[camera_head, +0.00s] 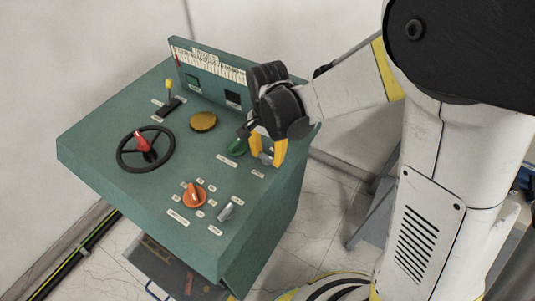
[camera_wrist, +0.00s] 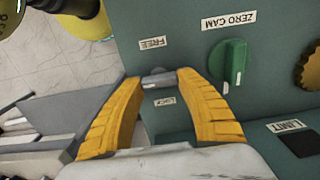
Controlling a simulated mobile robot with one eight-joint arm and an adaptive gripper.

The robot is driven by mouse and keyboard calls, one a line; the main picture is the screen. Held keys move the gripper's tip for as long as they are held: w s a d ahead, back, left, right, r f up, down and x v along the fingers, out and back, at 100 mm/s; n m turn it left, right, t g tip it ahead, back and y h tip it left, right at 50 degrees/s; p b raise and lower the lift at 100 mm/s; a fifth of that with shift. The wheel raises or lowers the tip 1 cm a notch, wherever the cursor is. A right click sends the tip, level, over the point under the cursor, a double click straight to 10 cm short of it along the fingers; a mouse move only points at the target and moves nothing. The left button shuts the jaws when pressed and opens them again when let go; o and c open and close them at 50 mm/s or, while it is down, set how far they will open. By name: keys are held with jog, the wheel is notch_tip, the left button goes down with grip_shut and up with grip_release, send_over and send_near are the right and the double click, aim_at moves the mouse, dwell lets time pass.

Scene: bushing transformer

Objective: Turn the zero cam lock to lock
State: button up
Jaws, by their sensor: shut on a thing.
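The zero cam lock (camera_wrist: 158,79) is a small grey metal piece on the teal panel, between the upside-down FREE label (camera_wrist: 152,43) and LOCK label (camera_wrist: 165,101) in the wrist view. My gripper (camera_wrist: 160,80) has its two yellow fingers on either side of it and is shut on it. Fingers and wrist partly hide the piece, and I cannot tell its exact turn angle. In the head view my gripper (camera_head: 267,151) reaches down to the panel's right edge. The green ZERO CAM knob (camera_wrist: 230,62) sits just right of the fingers in the wrist view.
The teal console (camera_head: 105,125) also carries a black handwheel (camera_head: 146,149), a gold knob (camera_head: 203,121), an orange rotary switch (camera_head: 194,195), a small grey switch (camera_head: 226,211) and a yellow-tipped lever (camera_head: 169,92). A gauge panel (camera_head: 208,73) rises at the back.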

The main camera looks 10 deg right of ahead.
jog(key=shift+n, duration=0.3)
jog(key=n, duration=0.8)
jog(key=shift+a+n+b, duration=0.1)
jog(key=shift+n+b, duration=0.25)
jog(key=shift+n, duration=0.05)
jog(key=n, duration=0.4)
jog(key=shift+a+n, duration=0.1)
jog(key=shift+n, duration=2.1)
jog(key=o, duration=1.2)
